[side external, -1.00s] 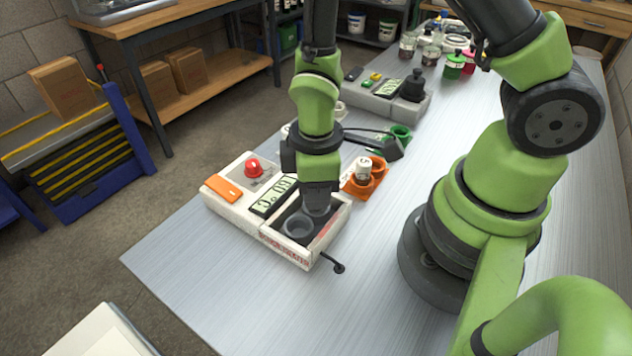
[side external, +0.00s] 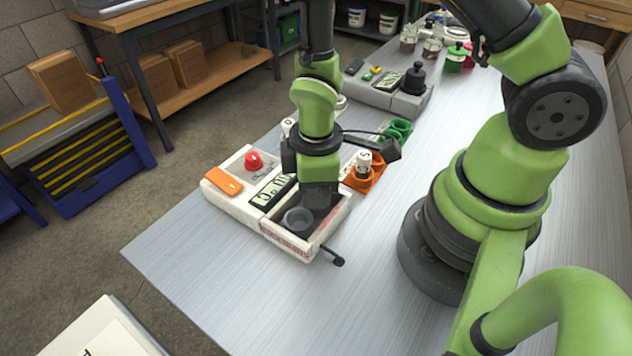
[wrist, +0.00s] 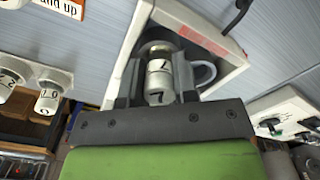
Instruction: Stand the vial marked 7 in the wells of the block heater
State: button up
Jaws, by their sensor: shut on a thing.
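The vial marked 7 (wrist: 158,85) is upright between the fingers of my gripper (wrist: 158,78) in the wrist view. My gripper is shut on it, and it also shows in the side view (side external: 318,196) above the block heater. The block heater (side external: 228,202) is a white box with a red knob, an orange switch, a display and a recessed dark wells area at its right end. One grey round well (side external: 298,221) shows empty beside my gripper. The vial's lower end is hidden in the side view, so I cannot tell how deep it sits in a well.
An orange rack (side external: 377,171) with a capped vial (side external: 363,162) stands close behind the heater, with a green holder (side external: 400,128) beyond. A grey instrument (side external: 378,95) and several jars are farther back. A black cable leaves the heater's front corner.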

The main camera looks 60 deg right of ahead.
jog(key=shift+f, duration=0.25)
jog(key=o, duration=0.8)
jog(key=shift+c, duration=0.8)
jog(key=shift+w+r, duration=0.1)
jog(key=shift+r, duration=0.15)
jog(key=o, duration=0.3)
jog(key=shift+r, duration=2.85)
